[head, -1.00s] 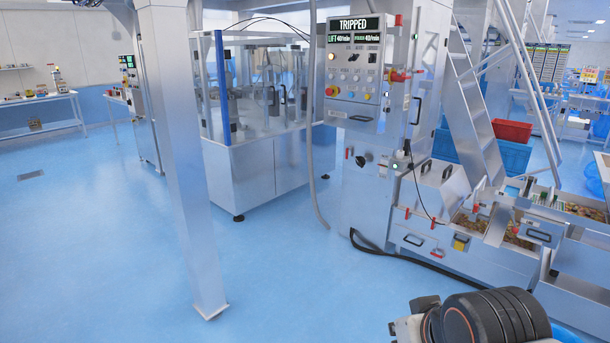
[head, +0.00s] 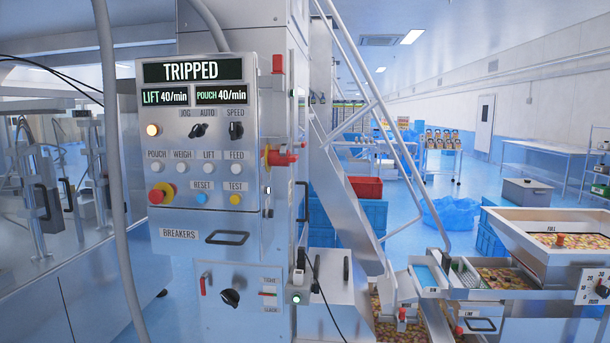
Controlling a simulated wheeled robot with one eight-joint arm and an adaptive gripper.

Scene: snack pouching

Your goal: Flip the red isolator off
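The control panel (head: 200,135) stands at left centre, with its display (head: 192,70) reading TRIPPED. A red rotary handle (head: 281,156), which looks like the isolator, sticks out from the panel's right side, with a yellow part behind it. Its exact switch position I cannot tell. A small red lever (head: 203,284) sits on the cabinet door below, beside a black knob (head: 230,298). My gripper is not in view.
A grey vertical conduit (head: 114,170) passes close to the panel's left side. A black cable (head: 322,290) hangs beside the cabinet. Blue floor is open at the back right.

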